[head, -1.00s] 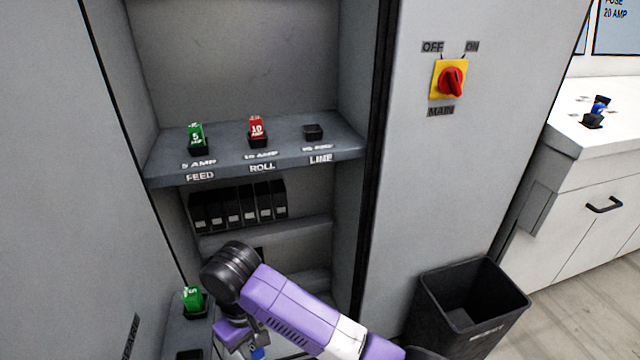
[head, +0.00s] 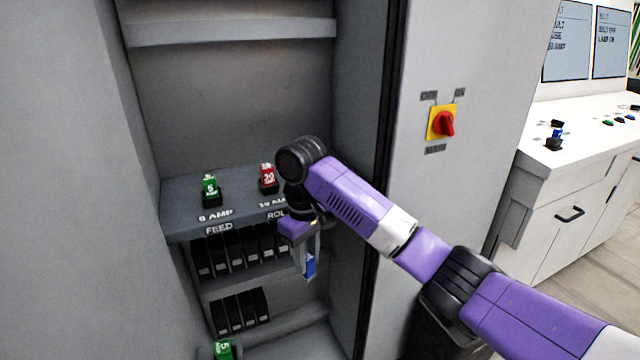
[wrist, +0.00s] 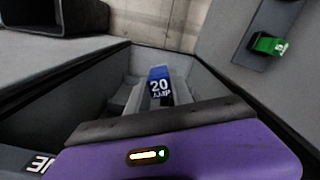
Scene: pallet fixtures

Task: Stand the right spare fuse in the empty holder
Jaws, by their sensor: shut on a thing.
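A blue fuse (head: 309,266) marked 20 hangs in my gripper (head: 309,252), below the wrist and in front of the cabinet shelf. It also shows in the wrist view (wrist: 160,85), gripped, with its 20 AMP label facing the camera. My gripper is shut on it. The empty holder at the LINE position is hidden behind my arm in the head view. Part of the LINE label (wrist: 38,160) shows at the lower left of the wrist view, but the holder is not visible there.
A green fuse (head: 210,187) and a red fuse (head: 268,177) stand in holders on the shelf (head: 180,212). Another green fuse (head: 223,348) is lower left. Black modules (head: 238,312) line the cabinet below. The cabinet's right wall is close beside my arm.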

